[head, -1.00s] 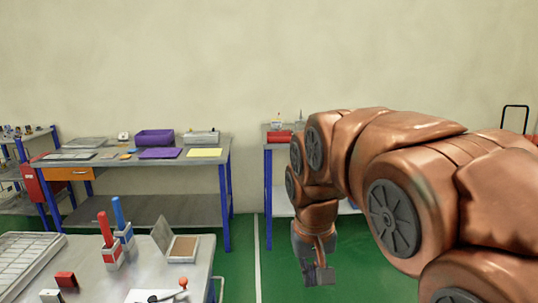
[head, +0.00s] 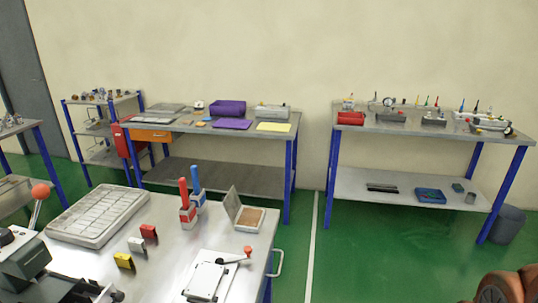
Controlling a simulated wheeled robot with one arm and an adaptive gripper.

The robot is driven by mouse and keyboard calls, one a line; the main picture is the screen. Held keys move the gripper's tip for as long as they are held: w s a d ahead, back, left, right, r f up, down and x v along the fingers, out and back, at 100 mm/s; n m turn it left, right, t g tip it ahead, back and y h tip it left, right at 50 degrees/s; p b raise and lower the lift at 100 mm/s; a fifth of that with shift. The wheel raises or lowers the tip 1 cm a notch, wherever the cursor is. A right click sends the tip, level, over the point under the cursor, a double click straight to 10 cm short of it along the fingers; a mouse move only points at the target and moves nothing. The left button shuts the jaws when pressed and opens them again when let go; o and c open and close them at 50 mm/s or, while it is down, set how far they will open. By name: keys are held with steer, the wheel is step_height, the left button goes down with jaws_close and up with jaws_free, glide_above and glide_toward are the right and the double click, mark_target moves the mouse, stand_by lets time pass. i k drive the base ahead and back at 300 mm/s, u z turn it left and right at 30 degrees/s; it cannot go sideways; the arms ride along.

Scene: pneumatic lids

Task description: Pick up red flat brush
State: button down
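An upright red handle (head: 183,190) stands in a small red and white holder (head: 188,215) on the near metal table (head: 215,228). It looks like the red brush; its bristle end is hidden in the holder. A similar blue handle (head: 196,178) stands in a blue and white holder (head: 199,198) just right of and behind it. My gripper is not in view; only a copper-coloured part of my arm shows at the bottom right corner.
On the near table are a grey tray (head: 70,225), small red (head: 149,232), white and yellow (head: 124,262) blocks, an open case (head: 250,215) and a white device with a red-knobbed lever (head: 208,280). Two workbenches stand along the wall.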

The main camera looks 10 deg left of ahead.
mark_target(183, 183)
steer(key=u, duration=1.5)
